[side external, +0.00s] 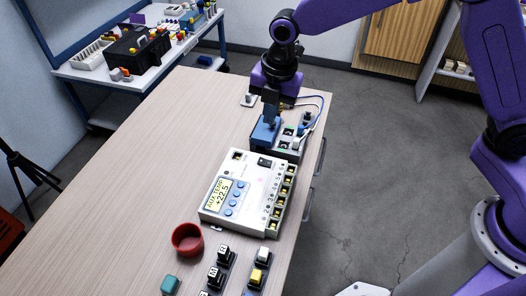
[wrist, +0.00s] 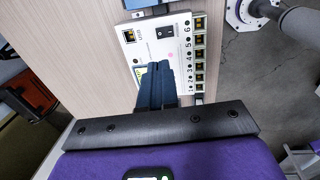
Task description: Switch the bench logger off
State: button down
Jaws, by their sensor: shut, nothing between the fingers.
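The bench logger (side external: 244,192) is a white box on the bench with a lit display (side external: 219,194) reading AUX TEMP +22.5. Blue buttons sit beside the display and a row of terminals runs along its right side. Its black rocker switch (side external: 264,161) is near the far end; in the wrist view the switch (wrist: 165,32) shows clear of my fingers, but which way it is tipped is too small to tell. My gripper (side external: 270,122) is shut and empty, above the bench beyond the logger's far end. In the wrist view its dark fingers (wrist: 160,68) hide much of the display area.
A grey box (side external: 290,144) with a blue part and cables stands just beyond the logger. A red bowl (side external: 187,240), a teal block (side external: 170,285) and several switch blocks (side external: 219,276) lie nearer the camera. The left of the bench is clear.

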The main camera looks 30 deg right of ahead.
aim_at(268, 162)
dwell(0.3)
jog(key=f, duration=0.4)
jog(key=a+f, duration=0.1)
jog(key=f, duration=0.4)
jog(key=w+f, duration=0.1)
jog(key=f, duration=0.4)
jog(key=shift+w+a, duration=0.1)
jog(key=shift+a, duration=0.05)
jog(key=shift+f, duration=0.35)
jog(key=shift+s+d, duration=0.6)
jog(key=shift+s, duration=0.05)
jog(key=shift+r, duration=0.25)
